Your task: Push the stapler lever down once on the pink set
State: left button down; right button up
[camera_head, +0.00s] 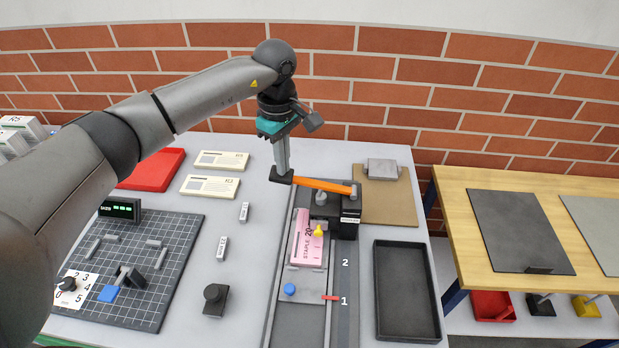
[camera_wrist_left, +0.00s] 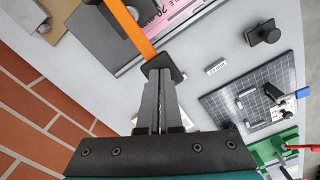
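The stapler has a black body (camera_head: 345,218) and an orange lever (camera_head: 325,186) with a black end pad (camera_head: 273,175). The lever also shows in the wrist view (camera_wrist_left: 133,28), with its pad (camera_wrist_left: 172,68) at the fingertips. The pink set (camera_head: 309,240), marked "STAPLE 20", lies in the track with its far end by the stapler. A yellow piece (camera_head: 318,231) is on its right edge. My left gripper (camera_head: 283,172) points down at the pad, fingers together; the tips seem to touch it. My right gripper is in neither view.
A black tray (camera_head: 408,334) lies right of the track, and a brown board (camera_head: 390,215) behind it. A black knob (camera_head: 214,298) and a gridded mat (camera_head: 185,232) are to the left. A red tray (camera_head: 155,168) and cream pads (camera_head: 210,186) lie at the back.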

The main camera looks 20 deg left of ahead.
pick_arm(q)
jog(key=shift+d+f+b, duration=0.1)
jog(key=shift+f+b, duration=0.8)
jog(key=shift+f, duration=0.45)
jog(key=shift+r, duration=0.1)
notch_tip(320, 180, up, 10)
jog(key=p, duration=0.6)
jog(key=shift+p, duration=0.3)
dwell(0.6)
